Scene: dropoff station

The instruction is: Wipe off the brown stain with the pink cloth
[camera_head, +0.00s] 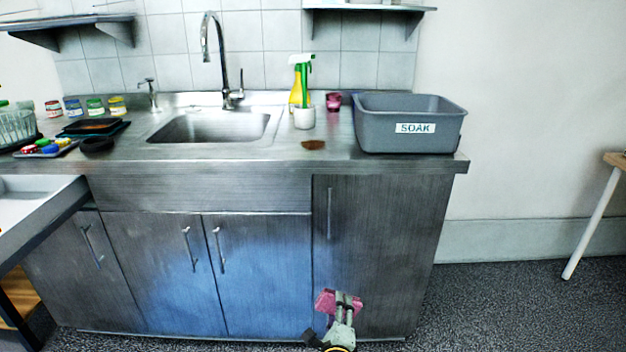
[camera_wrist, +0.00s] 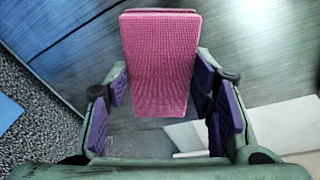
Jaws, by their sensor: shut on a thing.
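The brown stain (camera_head: 313,145) is a small patch on the steel counter, right of the sink and left of the grey SOAK tub. The pink cloth (camera_head: 325,301) is in my gripper (camera_head: 343,304), low in front of the cabinet doors and well below the countertop. In the wrist view the cloth (camera_wrist: 160,60) is a folded, textured pad between the two purple-lined fingers of my gripper (camera_wrist: 162,88), which is shut on it. The stain does not show in the wrist view.
The grey SOAK tub (camera_head: 408,134) stands at the counter's right end. The sink (camera_head: 210,127) is to the left. The counter's front edge (camera_head: 380,170) overhangs the cabinets.

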